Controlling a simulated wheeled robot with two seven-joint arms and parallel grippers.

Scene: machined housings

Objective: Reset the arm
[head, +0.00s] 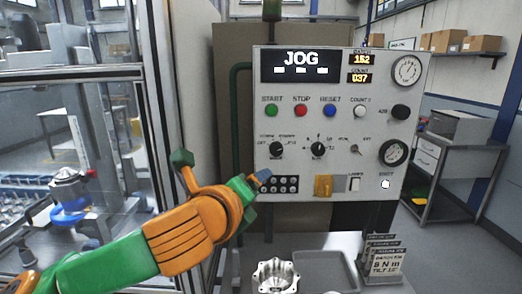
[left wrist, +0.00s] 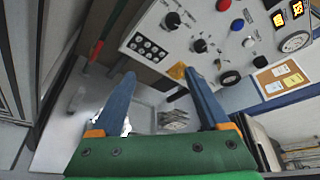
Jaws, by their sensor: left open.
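My left arm, orange and green, reaches in from the left in the head view. My left gripper (head: 262,177) is in front of the lower left of the control panel (head: 333,85), near the black connector block. In the left wrist view my left gripper (left wrist: 160,73) has its two blue fingers spread wide, with nothing between them. The panel (left wrist: 165,48) is tilted in that view, beyond the fingertips. Whether a fingertip touches the panel I cannot tell. The panel display (head: 301,63) reads JOG. My right gripper is not in view.
A metal housing (head: 276,276) stands on the bench below the panel, left of a grey tray (head: 325,270). Upright label cards (head: 384,262) stand to the right. A glazed machine enclosure (head: 75,73) is at left. A workbench (head: 455,150) is at right.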

